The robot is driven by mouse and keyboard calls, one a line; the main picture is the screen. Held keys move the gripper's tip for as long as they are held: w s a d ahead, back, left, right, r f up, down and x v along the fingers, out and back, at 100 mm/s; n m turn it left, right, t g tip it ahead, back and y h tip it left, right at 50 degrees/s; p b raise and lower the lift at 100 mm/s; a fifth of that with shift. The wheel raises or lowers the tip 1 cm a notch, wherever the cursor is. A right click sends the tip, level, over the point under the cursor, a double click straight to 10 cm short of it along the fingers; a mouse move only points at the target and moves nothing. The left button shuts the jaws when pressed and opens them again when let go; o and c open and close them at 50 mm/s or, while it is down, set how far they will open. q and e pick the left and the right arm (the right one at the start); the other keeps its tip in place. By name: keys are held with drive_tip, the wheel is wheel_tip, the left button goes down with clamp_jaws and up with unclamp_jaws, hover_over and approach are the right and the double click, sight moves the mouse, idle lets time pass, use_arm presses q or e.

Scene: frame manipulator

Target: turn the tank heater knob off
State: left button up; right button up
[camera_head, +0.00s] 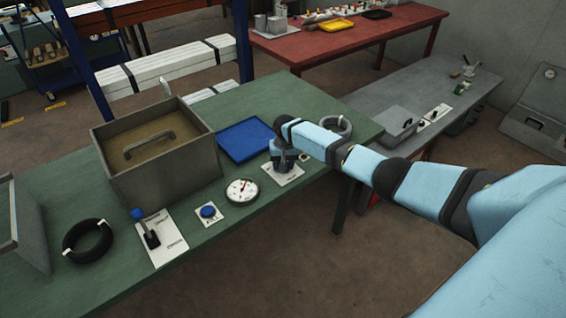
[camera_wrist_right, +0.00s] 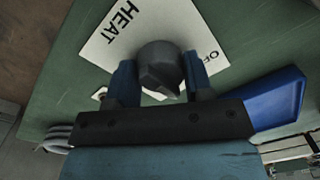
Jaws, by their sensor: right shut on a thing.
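The tank heater knob (camera_wrist_right: 160,66) is a dark grey round knob on a white plate (camera_wrist_right: 108,38) printed with "HEAT" and, partly covered, "OF". My right gripper (camera_wrist_right: 158,80) is shut on the knob, with one blue finger on each side of it. In the head view my right gripper (camera_head: 284,154) reaches down over the plate (camera_head: 282,177) near the front edge of the green bench and hides most of the knob. I cannot tell clearly which mark the knob points to. My left gripper is not in view.
On the green bench (camera_head: 75,205), a blue tray (camera_head: 240,140) lies behind the plate. A white gauge (camera_head: 242,191), a blue button (camera_head: 208,212), a blue-topped lever (camera_head: 148,232) and a grey tank (camera_head: 165,185) stand to the left. A grey ring (camera_head: 338,124) lies to the right.

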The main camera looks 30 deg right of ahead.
drive_tip(key=n, duration=0.4)
drive_tip(key=shift+n, duration=2.3)
drive_tip(key=o, duration=0.9)
drive_tip(key=r, duration=1.4)
drive_tip(key=shift+w+d+b, duration=0.1)
drive_tip(key=shift+d+b, duration=0.2)
drive_tip(key=shift+f, duration=0.1)
